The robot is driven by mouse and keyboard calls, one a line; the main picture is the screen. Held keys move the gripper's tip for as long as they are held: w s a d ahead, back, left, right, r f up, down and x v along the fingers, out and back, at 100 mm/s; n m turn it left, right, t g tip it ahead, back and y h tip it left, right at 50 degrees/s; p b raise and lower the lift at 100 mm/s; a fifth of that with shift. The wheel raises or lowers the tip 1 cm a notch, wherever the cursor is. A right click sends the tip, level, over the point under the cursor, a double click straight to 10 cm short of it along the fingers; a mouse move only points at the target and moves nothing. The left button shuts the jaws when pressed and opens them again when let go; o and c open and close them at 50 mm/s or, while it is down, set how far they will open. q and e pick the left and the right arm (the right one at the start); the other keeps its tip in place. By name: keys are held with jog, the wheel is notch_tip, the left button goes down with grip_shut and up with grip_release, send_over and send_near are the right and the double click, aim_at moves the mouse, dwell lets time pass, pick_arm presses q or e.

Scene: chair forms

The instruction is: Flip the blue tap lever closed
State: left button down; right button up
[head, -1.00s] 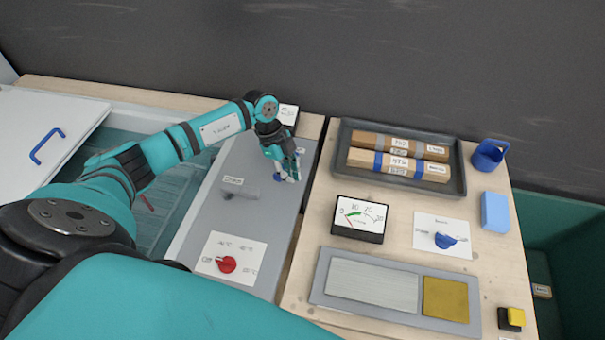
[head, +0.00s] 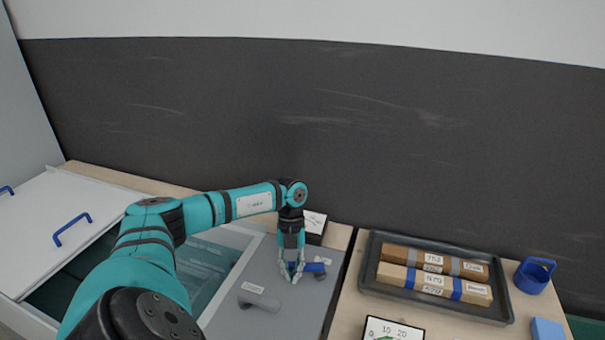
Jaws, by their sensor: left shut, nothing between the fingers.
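The blue tap lever (head: 313,267) shows on the grey panel (head: 305,310), pointing right from beside my left gripper. A dark part shows under its right end. My left gripper (head: 291,279) points down at the lever's left end, its fingers shut with nothing between them. The fingers hide that end of the lever, and I cannot tell if they touch it. My right gripper is not in view.
A dark tray (head: 372,265) with two wrapped packages and a blue holder (head: 534,275) are to the right. A white lid (head: 60,230) lies at the left.

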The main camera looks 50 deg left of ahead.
aim_at(289, 265)
pick_arm(q)
jog(key=shift+w+a+b, duration=0.25)
jog(key=shift+a+b, duration=0.15)
jog(key=shift+a, duration=0.15)
jog(key=shift+w+a+b, duration=0.25)
jog(key=shift+a+b, duration=0.1)
jog(key=shift+a, duration=0.2)
jog(key=shift+w+a+r, duration=0.1)
jog(key=shift+a, duration=0.1)
jog(key=shift+w+a+r, duration=0.1)
